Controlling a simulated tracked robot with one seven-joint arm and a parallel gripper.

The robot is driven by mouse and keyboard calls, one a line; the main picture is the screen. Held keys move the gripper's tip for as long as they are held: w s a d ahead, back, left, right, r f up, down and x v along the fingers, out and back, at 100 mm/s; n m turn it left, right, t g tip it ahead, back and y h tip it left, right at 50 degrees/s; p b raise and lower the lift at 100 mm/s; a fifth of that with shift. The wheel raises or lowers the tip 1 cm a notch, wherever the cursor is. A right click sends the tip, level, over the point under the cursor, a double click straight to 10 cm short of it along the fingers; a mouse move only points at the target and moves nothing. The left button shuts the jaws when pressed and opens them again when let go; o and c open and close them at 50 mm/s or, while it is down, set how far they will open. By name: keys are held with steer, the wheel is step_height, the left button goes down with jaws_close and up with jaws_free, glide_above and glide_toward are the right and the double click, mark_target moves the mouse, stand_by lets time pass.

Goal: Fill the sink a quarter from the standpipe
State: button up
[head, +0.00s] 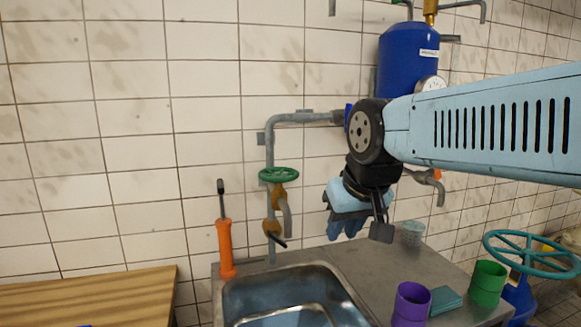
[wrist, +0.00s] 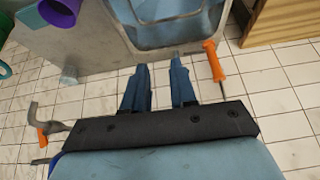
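The standpipe (head: 270,150) is a grey pipe on the tiled wall with a green handwheel (head: 278,174), a brass body and a short down-turned spout (head: 287,220). Below it is a brass tap with a dark lever (head: 272,229). The steel sink (head: 255,291) is set in the counter below; it also shows in the wrist view (wrist: 172,38). Its inside looks bluish; I cannot tell whether it holds water. My gripper (head: 348,232) hangs above the counter, right of the standpipe and apart from it. In the wrist view its fingers (wrist: 160,65) are apart with nothing between them.
An orange-handled tool (head: 226,250) stands upright left of the sink. A purple cup (head: 411,303), teal block (head: 445,299), green cup (head: 487,284) and small pale cup (head: 412,232) are on the counter's right. A wooden table (head: 90,295) is left; a teal wheel (head: 530,252) is right.

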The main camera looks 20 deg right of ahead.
steer(key=w+r+m, duration=0.2)
steer(key=w+r, duration=0.8)
steer(key=w, duration=0.1)
steer(key=m+y, duration=0.1)
glide_toward(297, 172)
steer(key=shift+g, duration=0.3)
steer(key=x, duration=0.8)
steer(key=shift+w+r, duration=0.1)
steer(key=shift+w, duration=0.25)
jaws_close()
